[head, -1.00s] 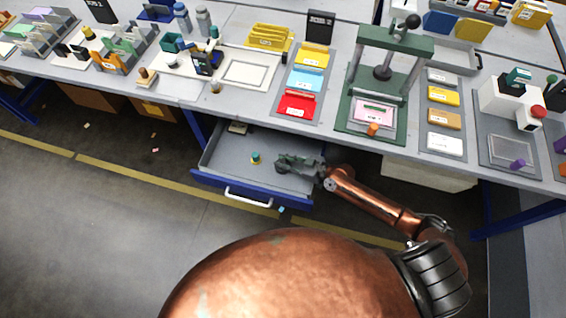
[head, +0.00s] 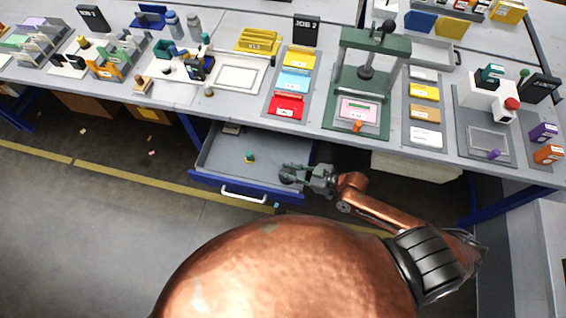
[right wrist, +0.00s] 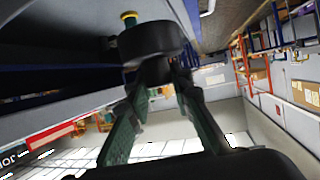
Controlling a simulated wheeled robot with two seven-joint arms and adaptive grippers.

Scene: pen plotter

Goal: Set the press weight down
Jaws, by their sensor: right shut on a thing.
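The press weight (head: 287,175) is a dark round disc, held by a stem in my right gripper (head: 297,175). It hangs over the front right part of the open drawer (head: 222,160). In the right wrist view, the dark disc of the press weight (right wrist: 152,42) sits beyond the green fingers of my right gripper (right wrist: 162,85), which are closed around its stem. From these views I cannot tell its height above the drawer floor. My left gripper is not in view.
A small green piece with a yellow top (head: 249,157) stands in the drawer, left of the weight. The drawer's blue front with a white handle (head: 243,191) faces me. The green press (head: 370,95) and colored trays stand on the worktable above. The drawer's left part is mostly clear.

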